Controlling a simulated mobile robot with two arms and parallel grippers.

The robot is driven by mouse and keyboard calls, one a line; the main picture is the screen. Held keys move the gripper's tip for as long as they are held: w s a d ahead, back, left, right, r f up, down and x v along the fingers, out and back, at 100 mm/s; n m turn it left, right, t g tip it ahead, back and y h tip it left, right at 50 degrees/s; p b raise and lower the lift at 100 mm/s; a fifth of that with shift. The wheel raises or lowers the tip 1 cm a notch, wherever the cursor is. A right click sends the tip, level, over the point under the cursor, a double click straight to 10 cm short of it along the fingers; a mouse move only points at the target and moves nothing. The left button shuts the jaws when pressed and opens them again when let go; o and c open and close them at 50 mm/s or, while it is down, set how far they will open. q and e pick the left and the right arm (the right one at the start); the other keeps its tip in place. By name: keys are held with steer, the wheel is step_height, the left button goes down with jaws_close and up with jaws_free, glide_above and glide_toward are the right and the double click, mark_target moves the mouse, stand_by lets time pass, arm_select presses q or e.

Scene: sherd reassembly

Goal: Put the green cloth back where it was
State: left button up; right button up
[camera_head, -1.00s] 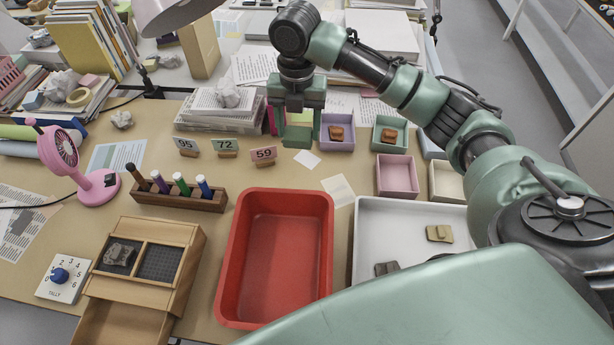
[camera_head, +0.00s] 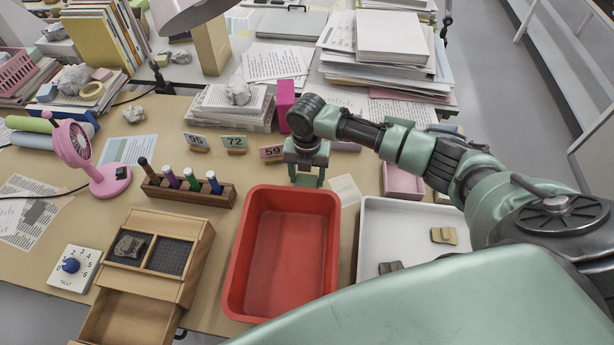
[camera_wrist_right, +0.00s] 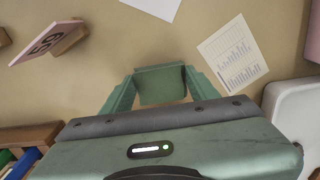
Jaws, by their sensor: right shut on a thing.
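My right gripper (camera_head: 307,178) is shut on a green folded piece, which I take to be the green cloth (camera_wrist_right: 161,85). In the right wrist view the cloth sits between the two fingers, above bare tan table. In the head view the gripper points down just behind the far rim of the red tray (camera_head: 232,260), right of the pink "59" card (camera_head: 272,153). The cloth is hard to tell from the green fingers there. How high it is above the table I cannot tell. My left gripper is not in view.
A white tray (camera_head: 400,225) with sherds lies right of the red tray. A printed paper (camera_head: 345,190) lies between. A wooden marker rack (camera_head: 187,190) and number cards stand left. Small boxes, including a pink one (camera_head: 403,182), stand right, partly behind my arm.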

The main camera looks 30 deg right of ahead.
mark_target(307, 179)
steer(key=shift+f, duration=0.3)
steer(key=shift+f, duration=0.15)
steer(key=o, duration=1.2)
step_height(307, 179, up, 12)
steer(key=shift+r+b, duration=0.2)
steer(key=shift+b, duration=0.45)
